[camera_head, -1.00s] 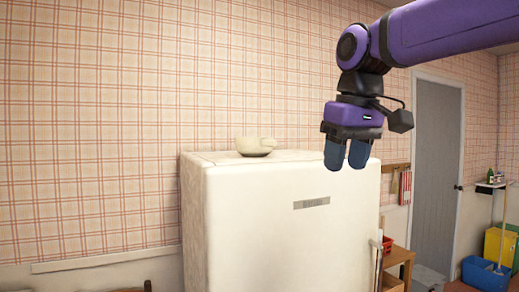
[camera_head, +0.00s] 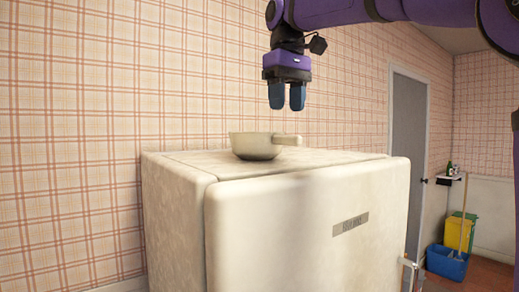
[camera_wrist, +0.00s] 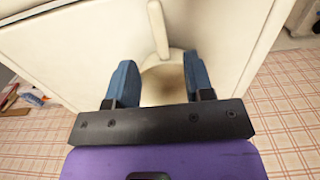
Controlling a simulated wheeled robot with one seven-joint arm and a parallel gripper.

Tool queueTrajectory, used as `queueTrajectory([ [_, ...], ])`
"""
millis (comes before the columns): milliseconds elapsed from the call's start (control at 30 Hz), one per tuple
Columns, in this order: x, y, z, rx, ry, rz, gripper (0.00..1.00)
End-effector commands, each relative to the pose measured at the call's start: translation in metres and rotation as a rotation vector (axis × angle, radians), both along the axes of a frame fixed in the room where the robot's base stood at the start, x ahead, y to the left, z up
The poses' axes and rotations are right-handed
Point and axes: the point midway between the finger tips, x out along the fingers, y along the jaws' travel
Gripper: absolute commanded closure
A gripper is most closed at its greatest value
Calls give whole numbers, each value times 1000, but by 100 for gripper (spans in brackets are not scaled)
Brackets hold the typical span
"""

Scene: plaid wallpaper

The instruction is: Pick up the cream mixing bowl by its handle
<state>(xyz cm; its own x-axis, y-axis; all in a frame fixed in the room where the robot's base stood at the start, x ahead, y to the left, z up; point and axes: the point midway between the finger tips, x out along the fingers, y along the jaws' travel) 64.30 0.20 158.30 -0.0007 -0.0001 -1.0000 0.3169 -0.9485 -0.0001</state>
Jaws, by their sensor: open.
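The cream mixing bowl (camera_head: 254,147) stands upright on top of the cream fridge (camera_head: 190,190) in the head view, its handle (camera_head: 288,140) pointing right. My gripper (camera_head: 287,98) is open and empty, pointing down above the bowl's handle side, with a clear gap below the blue fingers. In the wrist view the bowl (camera_wrist: 164,82) shows partly between the open fingers (camera_wrist: 158,82), and its handle (camera_wrist: 158,30) reaches away toward the top of the picture. The gripper body hides the near part of the bowl.
The fridge top around the bowl is clear. A plaid wall (camera_head: 80,130) stands close behind it. A grey door (camera_head: 405,150), a blue bin (camera_head: 447,262) and a yellow bin (camera_head: 459,233) are farther off to the right.

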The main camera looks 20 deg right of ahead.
Motion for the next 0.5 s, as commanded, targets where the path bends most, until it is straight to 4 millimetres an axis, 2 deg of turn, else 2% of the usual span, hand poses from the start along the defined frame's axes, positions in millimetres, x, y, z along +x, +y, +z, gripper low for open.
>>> queueTrajectory([
  [100,0,0,-18,-1,2,0,52],
  [367,-1,0,-36,0,0,0,52],
  [500,-2,-1,-54,0,1,0,52],
])
